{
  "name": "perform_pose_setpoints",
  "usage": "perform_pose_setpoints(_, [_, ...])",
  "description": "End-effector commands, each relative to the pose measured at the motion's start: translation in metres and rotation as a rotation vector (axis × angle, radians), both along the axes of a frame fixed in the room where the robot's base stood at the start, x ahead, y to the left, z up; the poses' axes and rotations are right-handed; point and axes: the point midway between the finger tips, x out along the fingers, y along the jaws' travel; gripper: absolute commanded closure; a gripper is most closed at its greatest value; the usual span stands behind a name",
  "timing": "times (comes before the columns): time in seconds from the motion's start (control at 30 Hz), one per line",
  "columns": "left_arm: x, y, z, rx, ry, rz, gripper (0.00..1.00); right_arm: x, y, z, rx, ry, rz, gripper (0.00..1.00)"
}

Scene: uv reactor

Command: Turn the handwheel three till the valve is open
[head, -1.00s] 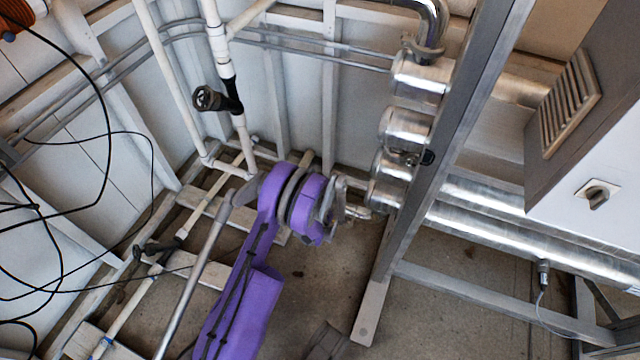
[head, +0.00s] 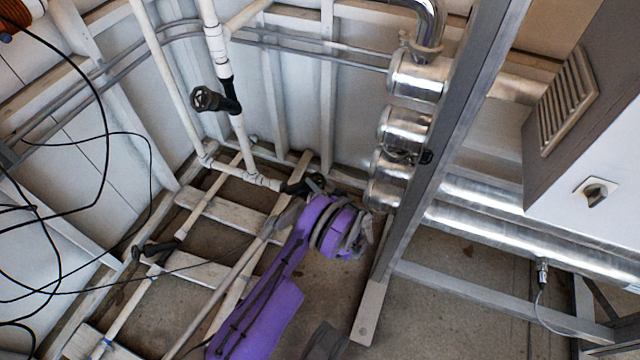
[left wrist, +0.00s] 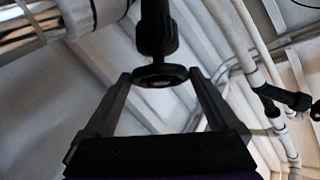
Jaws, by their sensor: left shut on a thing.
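In the left wrist view, my left gripper (left wrist: 160,78) has its two fingers on opposite sides of a dark round handwheel (left wrist: 161,74), which sits on a black valve stem. The gripper is shut on this handwheel. In the head view, my purple left arm reaches in from below, and its wrist hides most of the gripper. A black valve (head: 303,186) on the low white pipe shows just beyond the wrist and looks like the one held. No number is readable on it, and how far the valve is open cannot be told. My right gripper is not in view.
Another black handwheel valve (head: 208,99) is on the upright white pipe, and one more (head: 155,250) is low at the left. A metal post (head: 425,170) and shiny steel cylinders (head: 404,126) stand close at the right. Black cables (head: 105,120) hang at the left.

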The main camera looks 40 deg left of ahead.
Motion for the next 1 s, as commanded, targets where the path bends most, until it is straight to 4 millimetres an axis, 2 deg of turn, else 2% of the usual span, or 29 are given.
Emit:
perform_pose_setpoints(0.4, [0.0013,-0.0006,-0.0024,0.038,-0.13,0.138,0.62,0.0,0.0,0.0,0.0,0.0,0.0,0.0])
perform_pose_setpoints(0.97, [0.0012,-0.0002,-0.0024,0.042,-0.149,0.158,0.62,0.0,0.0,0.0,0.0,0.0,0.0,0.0])
perform_pose_setpoints(1.0, [0.0012,-0.0002,-0.0024,0.042,-0.149,0.158,0.02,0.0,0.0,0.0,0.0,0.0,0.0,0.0])
